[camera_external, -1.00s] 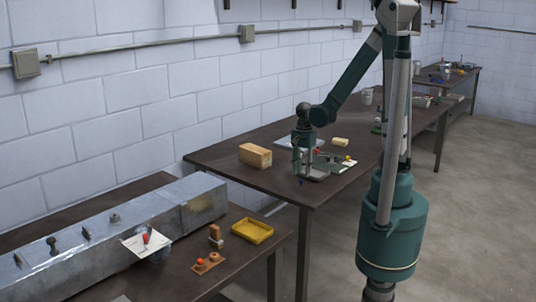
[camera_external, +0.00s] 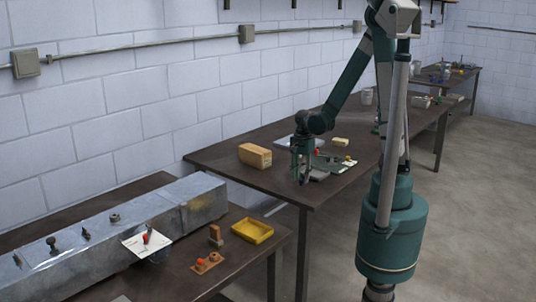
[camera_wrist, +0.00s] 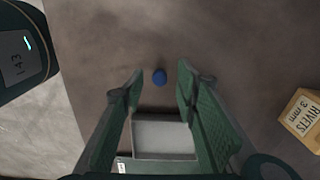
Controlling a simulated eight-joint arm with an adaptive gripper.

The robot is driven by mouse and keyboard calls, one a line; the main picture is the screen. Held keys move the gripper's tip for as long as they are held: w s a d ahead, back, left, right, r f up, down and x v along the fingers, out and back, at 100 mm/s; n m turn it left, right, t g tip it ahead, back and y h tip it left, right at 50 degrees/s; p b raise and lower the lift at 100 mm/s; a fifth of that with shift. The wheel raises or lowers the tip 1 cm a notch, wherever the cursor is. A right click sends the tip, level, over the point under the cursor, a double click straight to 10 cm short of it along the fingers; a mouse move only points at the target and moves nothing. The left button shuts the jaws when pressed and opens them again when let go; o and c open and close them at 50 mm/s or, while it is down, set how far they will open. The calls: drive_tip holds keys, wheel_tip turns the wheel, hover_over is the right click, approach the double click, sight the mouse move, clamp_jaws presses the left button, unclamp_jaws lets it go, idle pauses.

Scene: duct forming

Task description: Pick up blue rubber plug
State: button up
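The blue rubber plug (camera_wrist: 159,77) is a small round blue piece on the brown tabletop in the wrist view. It shows as a tiny blue spot (camera_external: 299,182) at the table's near edge in the external view. My gripper (camera_wrist: 160,90) is open, with one green finger on each side of the plug in the picture and a gap to both. The external view shows my gripper (camera_external: 302,178) low over the table, right at the plug. I cannot tell how much height is left between the fingertips and the plug.
A yellow tray (camera_external: 252,230) sits on the nearer bench.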

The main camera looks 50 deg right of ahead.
drive_tip(key=shift+f, duration=0.75)
drive_tip(key=c, duration=0.7)
